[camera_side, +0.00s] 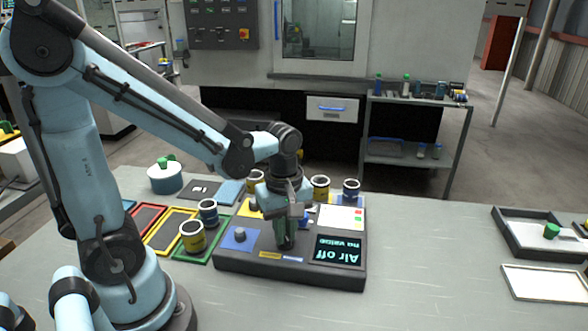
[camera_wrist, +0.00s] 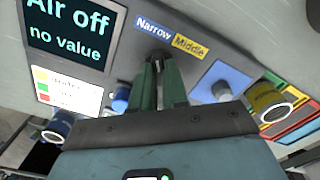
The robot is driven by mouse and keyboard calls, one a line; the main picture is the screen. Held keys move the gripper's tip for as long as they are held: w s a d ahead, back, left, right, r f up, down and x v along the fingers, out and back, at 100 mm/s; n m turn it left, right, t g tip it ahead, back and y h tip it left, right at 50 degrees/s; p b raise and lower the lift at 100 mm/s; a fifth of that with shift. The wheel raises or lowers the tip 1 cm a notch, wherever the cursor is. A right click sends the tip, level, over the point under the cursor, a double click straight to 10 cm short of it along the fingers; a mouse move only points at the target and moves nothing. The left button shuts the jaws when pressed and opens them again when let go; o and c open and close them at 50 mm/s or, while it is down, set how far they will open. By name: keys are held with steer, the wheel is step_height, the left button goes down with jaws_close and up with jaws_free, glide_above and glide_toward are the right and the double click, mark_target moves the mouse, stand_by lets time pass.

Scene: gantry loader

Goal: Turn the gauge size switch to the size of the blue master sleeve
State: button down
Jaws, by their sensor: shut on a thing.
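The gauge console (camera_side: 225,262) is a dark grey box on the bench, and its screen (camera_side: 337,250) reads "Air off, no value". Its front edge carries a blue "Narrow" label (camera_wrist: 153,27) and a yellow "Middle" label (camera_wrist: 190,47). My gripper (camera_side: 286,244) points down at the console, its green fingers shut on the small dark size switch (camera_wrist: 156,55) beside these labels. The fingers hide most of the switch, so its pointing direction cannot be told. Blue-banded sleeves stand behind the console (camera_side: 351,189) and to its left (camera_side: 208,211); I cannot tell which is the master.
A grey knob (camera_side: 240,235) on a blue pad stands left of my gripper. Yellow-banded sleeves stand left (camera_side: 193,238) and behind (camera_side: 320,188). Coloured framed mats lie at the left. A dark tray (camera_side: 520,240) and a white tray (camera_side: 545,284) lie right; the bench between is clear.

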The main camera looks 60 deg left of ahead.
mark_target(292, 245)
steer(key=c, duration=1.1)
jaws_free()
steer(key=shift+c, duration=0.2)
step_height(292, 245, up, 12)
steer(key=f+m+t, duration=0.1)
steer(key=m+t, duration=0.1)
steer(key=m, duration=0.3)
steer(key=d+f+m+t, duration=0.1)
steer(key=m+t, duration=0.1)
steer(key=m, duration=0.3)
steer(key=f+m+t, duration=0.1)
steer(key=m+t, duration=0.2)
steer(key=m, duration=0.3)
steer(key=shift+w+d+f, duration=0.3)
steer(key=shift+f, duration=0.05)
